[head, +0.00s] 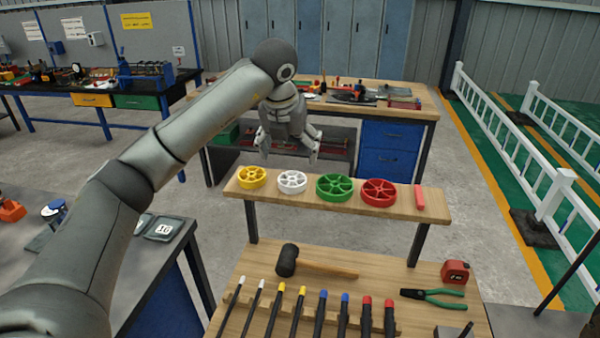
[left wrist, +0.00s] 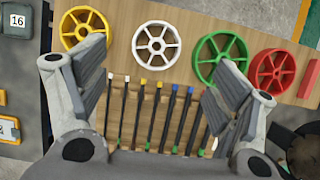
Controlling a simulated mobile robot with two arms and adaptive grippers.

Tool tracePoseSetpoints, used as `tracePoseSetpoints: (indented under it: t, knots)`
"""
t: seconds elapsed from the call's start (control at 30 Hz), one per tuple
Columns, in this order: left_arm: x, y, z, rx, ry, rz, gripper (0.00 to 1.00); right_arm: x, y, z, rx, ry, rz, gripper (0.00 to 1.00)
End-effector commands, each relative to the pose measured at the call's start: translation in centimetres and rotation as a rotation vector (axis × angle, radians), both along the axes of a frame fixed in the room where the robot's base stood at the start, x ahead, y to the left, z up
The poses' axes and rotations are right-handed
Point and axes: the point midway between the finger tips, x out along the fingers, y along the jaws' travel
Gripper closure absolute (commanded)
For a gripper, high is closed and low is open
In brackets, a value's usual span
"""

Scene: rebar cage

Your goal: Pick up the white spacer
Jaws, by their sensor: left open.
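The white spacer (head: 292,182) is a spoked wheel lying flat on a narrow raised wooden shelf (head: 329,202), between a yellow spacer (head: 252,177) and a green spacer (head: 334,187). A red spacer (head: 378,192) lies right of the green one. In the left wrist view the white spacer (left wrist: 156,44) shows whole, near the top middle. My left gripper (head: 288,158) is open and empty, above and behind the shelf in the head view. In the left wrist view its spread fingers (left wrist: 160,105) point toward the spacers, with the white one between and beyond them. My right gripper is not in view.
A red block (head: 419,197) lies at the shelf's right end. On the lower bench are a hammer (head: 288,261), several colour-tipped rods, green pliers (head: 434,299) and a red tape measure (head: 455,271). A workbench with blue drawers (head: 388,148) stands behind the shelf.

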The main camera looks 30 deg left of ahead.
Motion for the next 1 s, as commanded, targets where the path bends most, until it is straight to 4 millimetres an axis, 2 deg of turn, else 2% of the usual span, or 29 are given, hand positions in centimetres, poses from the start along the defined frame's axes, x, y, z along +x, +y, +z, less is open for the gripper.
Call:
tracePoseSetpoints:
  t: [0.1, 0.3, 0.43, 0.67, 0.8, 1.0]
  knots:
    - [0.6, 0.3, -1.8, 0.001, 0.007, 0.001, 0.16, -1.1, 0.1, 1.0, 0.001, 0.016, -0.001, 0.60]
    - [1.5, 0.4, -3.9, -0.001, 0.004, -0.001, 0.16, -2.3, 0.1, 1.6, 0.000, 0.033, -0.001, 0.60]
    - [1.6, 0.5, -4.5, -0.001, 0.005, -0.002, 0.16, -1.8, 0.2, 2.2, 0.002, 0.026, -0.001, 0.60]
    - [2.1, 0.7, -6.8, -0.001, 0.007, -0.001, 0.16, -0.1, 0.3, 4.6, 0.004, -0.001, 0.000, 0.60]
    - [2.7, 0.9, -8.4, -0.002, 0.005, 0.000, 0.16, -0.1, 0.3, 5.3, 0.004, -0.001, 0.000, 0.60]
    - [3.0, 0.9, -9.2, -0.002, 0.002, -0.002, 0.16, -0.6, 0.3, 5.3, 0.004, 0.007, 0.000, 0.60]
